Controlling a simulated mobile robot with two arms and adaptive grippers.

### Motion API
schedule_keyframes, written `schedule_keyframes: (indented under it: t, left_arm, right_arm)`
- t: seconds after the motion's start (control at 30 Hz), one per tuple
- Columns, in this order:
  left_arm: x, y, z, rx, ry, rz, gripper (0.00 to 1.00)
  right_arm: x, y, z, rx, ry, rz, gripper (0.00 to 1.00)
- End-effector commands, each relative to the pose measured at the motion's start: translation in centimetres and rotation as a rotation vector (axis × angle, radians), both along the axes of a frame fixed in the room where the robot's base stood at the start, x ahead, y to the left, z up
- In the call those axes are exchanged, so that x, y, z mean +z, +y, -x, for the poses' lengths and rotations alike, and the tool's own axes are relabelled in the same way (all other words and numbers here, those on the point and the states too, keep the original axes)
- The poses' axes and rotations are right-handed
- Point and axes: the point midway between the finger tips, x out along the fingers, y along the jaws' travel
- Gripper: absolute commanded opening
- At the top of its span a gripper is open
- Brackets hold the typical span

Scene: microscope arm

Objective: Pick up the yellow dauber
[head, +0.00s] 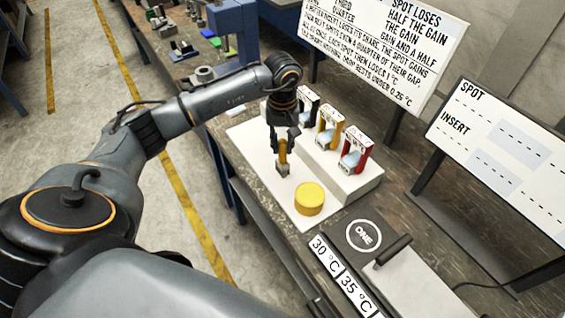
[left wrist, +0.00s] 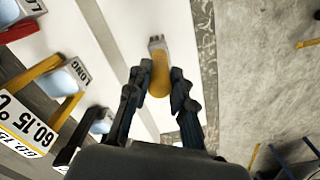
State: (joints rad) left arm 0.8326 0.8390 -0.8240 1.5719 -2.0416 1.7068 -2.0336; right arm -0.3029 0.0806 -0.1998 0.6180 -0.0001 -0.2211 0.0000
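The yellow dauber (head: 283,152) has a grey block-like tip and hangs tip down over the white mat. In the left wrist view the dauber (left wrist: 160,76) points away from me, between the dark fingertips. My left gripper (head: 282,136) has its fingers against both sides of the yellow handle and looks shut on it. I cannot tell whether the tip touches the mat. My right gripper is in neither view.
Several small clamp-like holders, including a yellow one (head: 330,124) and a red one (head: 358,150), stand on a white block (head: 342,184) right of the gripper. A yellow round pot (head: 309,198) sits on the mat (head: 249,140). Signs stand behind; a grey device (head: 362,236) is in front.

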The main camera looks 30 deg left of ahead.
Motion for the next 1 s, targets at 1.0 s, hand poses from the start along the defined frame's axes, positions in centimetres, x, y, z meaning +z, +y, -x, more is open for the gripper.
schedule_keyframes:
  t: [1.0]
  left_arm:
    - [10.9,-5.5,7.3,-0.005,-0.008,-0.004,0.00]
  right_arm:
    - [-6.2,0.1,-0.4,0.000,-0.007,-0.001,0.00]
